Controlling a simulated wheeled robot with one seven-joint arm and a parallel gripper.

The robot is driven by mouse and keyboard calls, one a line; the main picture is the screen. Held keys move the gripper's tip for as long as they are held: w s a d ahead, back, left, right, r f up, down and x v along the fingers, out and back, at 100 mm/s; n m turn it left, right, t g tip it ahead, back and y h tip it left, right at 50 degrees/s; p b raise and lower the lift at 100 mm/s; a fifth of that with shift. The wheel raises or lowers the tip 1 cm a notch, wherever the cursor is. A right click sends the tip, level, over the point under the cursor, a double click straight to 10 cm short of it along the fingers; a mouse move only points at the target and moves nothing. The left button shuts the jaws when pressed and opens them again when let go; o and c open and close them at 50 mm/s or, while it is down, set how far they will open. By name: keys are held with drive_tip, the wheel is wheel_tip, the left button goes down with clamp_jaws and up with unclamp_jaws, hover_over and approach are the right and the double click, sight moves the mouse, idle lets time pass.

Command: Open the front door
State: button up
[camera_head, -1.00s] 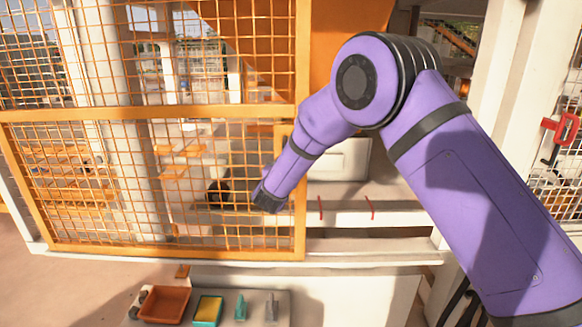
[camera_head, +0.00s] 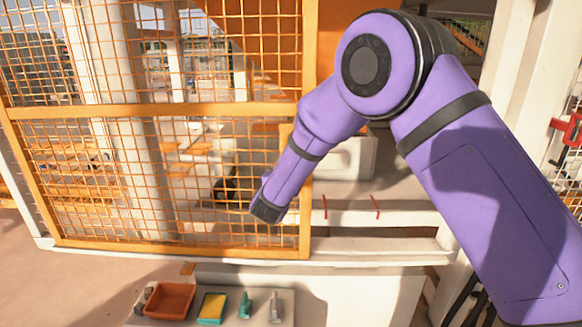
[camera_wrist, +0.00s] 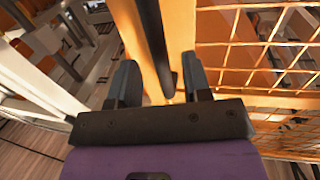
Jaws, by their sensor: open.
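The front door is an orange-framed mesh panel (camera_head: 150,110) in the head view, with open space to the right of its right upright. The wrist view shows its orange upright (camera_wrist: 180,30) and mesh (camera_wrist: 262,55). A dark bar (camera_wrist: 153,35), which looks like the door handle, runs along that upright. My gripper (camera_wrist: 160,80) is open, with one finger on each side of the bar and upright. I cannot tell whether either finger touches them. In the head view my arm reaches in front of the door's right part and hides the fingers.
Below the door, a light ledge holds a terracotta tray (camera_head: 169,301), a yellow-and-teal block (camera_head: 212,308) and small teal and grey pieces. Two red marks (camera_head: 325,207) show on a white rail right of the door. A red handle-like part (camera_head: 567,130) is at the far right.

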drive_tip(key=shift+s+a, duration=0.2)
drive_tip(key=shift+s, duration=1.15)
drive_tip(key=shift+s+a, duration=0.2)
drive_tip(key=shift+s, duration=1.15)
drive_tip(key=d+r+n+g+y, duration=0.15)
drive_tip(key=d+r+y, duration=0.25)
drive_tip(key=d+r, duration=0.65)
drive_tip(key=s+d+r+n+g+y, duration=0.15)
drive_tip(key=s+d+r+g, duration=0.25)
drive_tip(key=s+d+r, duration=0.45)
drive_tip(key=s+d+g+h, duration=0.1)
drive_tip(key=s+d+g, duration=0.1)
drive_tip(key=s+d, duration=0.4)
drive_tip(key=s+d+f+g, duration=0.1)
drive_tip(key=s+d, duration=0.5)
drive_tip(key=s, duration=0.8)
drive_tip(key=s+d+m+g+h, duration=0.1)
drive_tip(key=s+d+g, duration=0.3)
drive_tip(key=s, duration=0.6)
drive_tip(key=shift+s+d+f+h, duration=0.25)
drive_tip(key=shift+s+d+h, duration=0.1)
drive_tip(key=shift+d, duration=0.75)
